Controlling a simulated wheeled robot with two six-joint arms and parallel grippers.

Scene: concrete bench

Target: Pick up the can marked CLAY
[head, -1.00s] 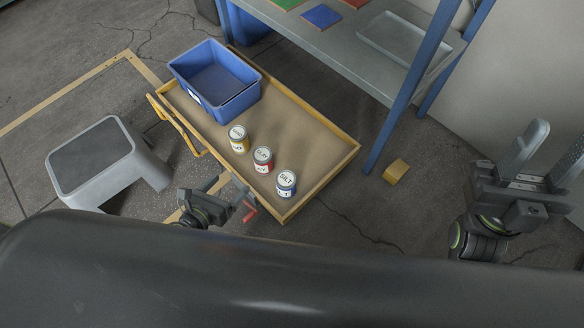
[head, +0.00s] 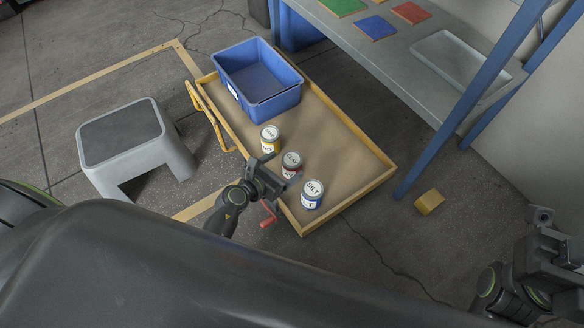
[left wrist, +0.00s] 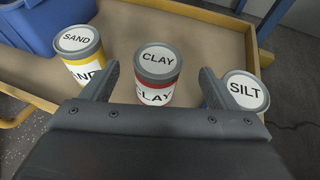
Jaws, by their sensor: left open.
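The CLAY can (left wrist: 155,72), with a grey lid rim and a red band, stands upright in the middle of a row of three cans. In the head view the CLAY can (head: 291,159) is partly hidden by my left gripper (head: 281,172). In the left wrist view my left gripper (left wrist: 160,80) is open, with one finger on each side of the CLAY can; contact cannot be told. The yellow-banded SAND can (left wrist: 80,52) is to its left and the SILT can (left wrist: 243,93) to its right. My right gripper (head: 543,236) is at the right edge, its fingers partly cut off.
The cans stand in a wood-rimmed tray (head: 335,137) with a blue bin (head: 290,102) at its far end. A grey step stool (head: 165,140) is at left. A blue-legged bench (head: 390,60) and a yellow block (head: 429,202) are at right.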

